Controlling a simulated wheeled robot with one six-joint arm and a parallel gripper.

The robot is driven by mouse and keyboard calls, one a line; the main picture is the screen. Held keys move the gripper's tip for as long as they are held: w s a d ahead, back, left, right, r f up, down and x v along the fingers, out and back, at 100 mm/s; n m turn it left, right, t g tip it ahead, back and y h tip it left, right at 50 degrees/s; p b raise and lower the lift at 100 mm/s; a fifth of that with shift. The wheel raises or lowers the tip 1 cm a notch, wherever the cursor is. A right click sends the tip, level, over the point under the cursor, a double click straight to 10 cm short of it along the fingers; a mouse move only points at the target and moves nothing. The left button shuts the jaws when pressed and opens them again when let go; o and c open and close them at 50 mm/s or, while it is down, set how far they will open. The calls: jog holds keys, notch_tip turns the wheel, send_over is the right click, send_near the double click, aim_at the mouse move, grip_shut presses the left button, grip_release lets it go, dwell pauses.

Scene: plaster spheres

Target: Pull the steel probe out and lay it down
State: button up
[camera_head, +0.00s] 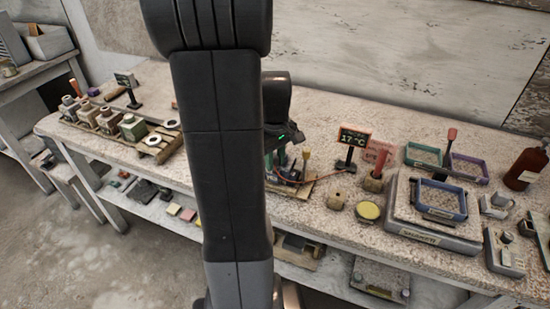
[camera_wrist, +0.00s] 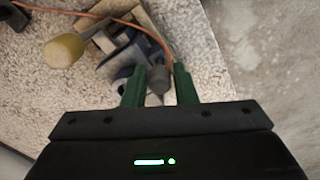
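In the wrist view a dark grey cylinder, likely the steel probe's top (camera_wrist: 158,82), shows between the two green fingers of my gripper (camera_wrist: 160,84). The fingers stand apart on either side of it, and I see no clear grip. An orange cable (camera_wrist: 140,27) runs to this spot. The probe's lower part is hidden. In the head view my gripper (camera_head: 284,156) is low over a small wooden board (camera_head: 298,187) on the bench, partly hidden by my arm. The cable leads from there toward a display (camera_head: 353,138) reading 17 °C.
A yellow-headed piece (camera_wrist: 63,50) stands close beside my gripper; it also shows in the head view (camera_head: 306,155). A red-handled piece in a block (camera_head: 375,176), a yellow-topped tin (camera_head: 369,210) and a scale with a blue tray (camera_head: 441,199) stand to the right.

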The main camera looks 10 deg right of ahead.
grip_shut()
jog(key=shift+c, duration=1.8)
grip_release()
grip_shut()
jog(key=shift+r+p, duration=2.4)
jog(key=shift+r, duration=0.6)
jog(key=shift+a+f, duration=0.1)
jog(key=shift+f, duration=0.05)
